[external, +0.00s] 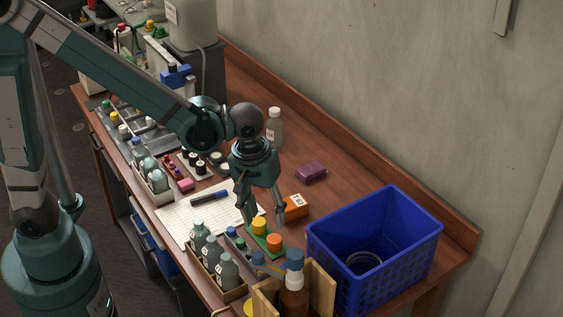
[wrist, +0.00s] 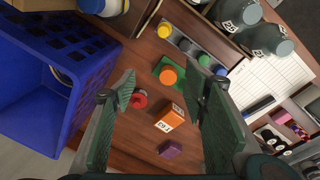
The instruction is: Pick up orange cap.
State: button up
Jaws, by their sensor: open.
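In the wrist view the orange cap (wrist: 168,77) shows ahead of the jaws, near the middle, on green. My gripper (external: 263,216) points down with its fingers spread, just above and behind the cap in the external view. In the wrist view my gripper (wrist: 170,88) is open with nothing held between the green fingers.
A blue crate (external: 427,247) stands close to the right. Grey-bodied bottles (external: 227,268) and a wooden holder (external: 322,291) stand near the front. An orange box (external: 295,208) and a purple block (external: 311,172) lie behind. A red round piece (wrist: 138,99) is by the left finger.

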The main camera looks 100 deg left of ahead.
aim_at(274, 238)
jog(key=a+f+n, duration=0.1)
jog(key=a+f, duration=0.1)
jog(key=a+f+n+g, duration=0.1)
jog(key=a+f, duration=0.1)
jog(key=f, duration=0.1)
jog(key=w+a+f+n, duration=0.1)
jog(key=a+f+n, duration=0.1)
jog(key=f, duration=0.1)
jog(key=shift+a+f+h, duration=0.1)
jog(key=shift+a+h, duration=0.2)
jog(key=shift+a, duration=0.1)
jog(key=shift+f, duration=0.1)
jog(key=shift+f, duration=1.15)
jog(key=shift+f, duration=0.1)
jog(key=shift+f+b, duration=0.5)
jog(key=shift+f, duration=2)
jog(key=c, duration=0.7)
